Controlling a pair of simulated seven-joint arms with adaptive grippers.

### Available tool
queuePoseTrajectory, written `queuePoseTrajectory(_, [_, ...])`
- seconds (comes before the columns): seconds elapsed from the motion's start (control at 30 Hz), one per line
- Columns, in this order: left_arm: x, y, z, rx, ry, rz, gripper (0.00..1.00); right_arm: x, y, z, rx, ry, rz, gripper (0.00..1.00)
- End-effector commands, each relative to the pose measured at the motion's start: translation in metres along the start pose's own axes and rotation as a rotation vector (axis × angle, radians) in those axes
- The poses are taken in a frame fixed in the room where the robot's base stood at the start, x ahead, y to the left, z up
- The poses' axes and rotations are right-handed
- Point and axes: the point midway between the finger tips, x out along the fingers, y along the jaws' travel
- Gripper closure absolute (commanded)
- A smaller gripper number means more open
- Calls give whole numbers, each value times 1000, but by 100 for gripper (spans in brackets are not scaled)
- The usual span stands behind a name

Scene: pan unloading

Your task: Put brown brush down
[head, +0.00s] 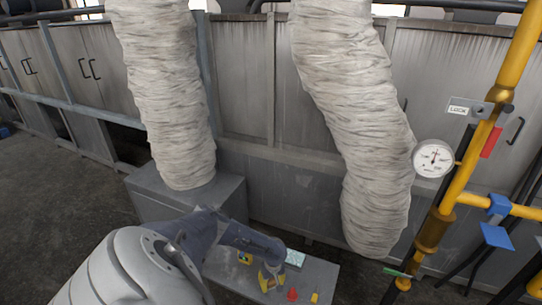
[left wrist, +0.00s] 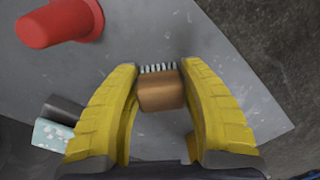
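The brown brush (left wrist: 161,93) is a small block with pale bristles along its far edge in the left wrist view. My left gripper (left wrist: 160,75) has its yellow fingers on both sides of the brush, and their tips appear to press on its ends. The grey table top (left wrist: 235,75) shows below and around it. In the head view my left gripper (head: 271,279) is low over the table (head: 230,276); the brush is too small to make out there. I cannot tell whether the brush touches the table. My right gripper is not in view.
A yellow piece (head: 314,298), a pale speckled block (head: 295,258) and a yellow-dark piece (head: 244,257) are nearby. Yellow pipes (head: 467,177) rise at right.

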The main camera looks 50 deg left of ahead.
Motion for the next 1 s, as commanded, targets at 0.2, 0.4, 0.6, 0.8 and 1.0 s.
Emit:
queuePoseTrajectory(0.2, [0, 0, 0, 0, 0, 0, 40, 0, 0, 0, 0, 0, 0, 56])
queuePoseTrajectory(0.4, [-1, 0, 0, 0, 0, 0, 40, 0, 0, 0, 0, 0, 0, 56])
queuePoseTrajectory(0.6, [-12, 0, 0, 1, -1, 1, 40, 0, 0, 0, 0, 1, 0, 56])
queuePoseTrajectory(0.8, [-39, 0, -1, 2, 1, 2, 40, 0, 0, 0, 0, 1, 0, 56])
queuePoseTrajectory(1.0, [-72, 0, -1, 1, 0, 2, 40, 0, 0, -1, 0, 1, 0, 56])
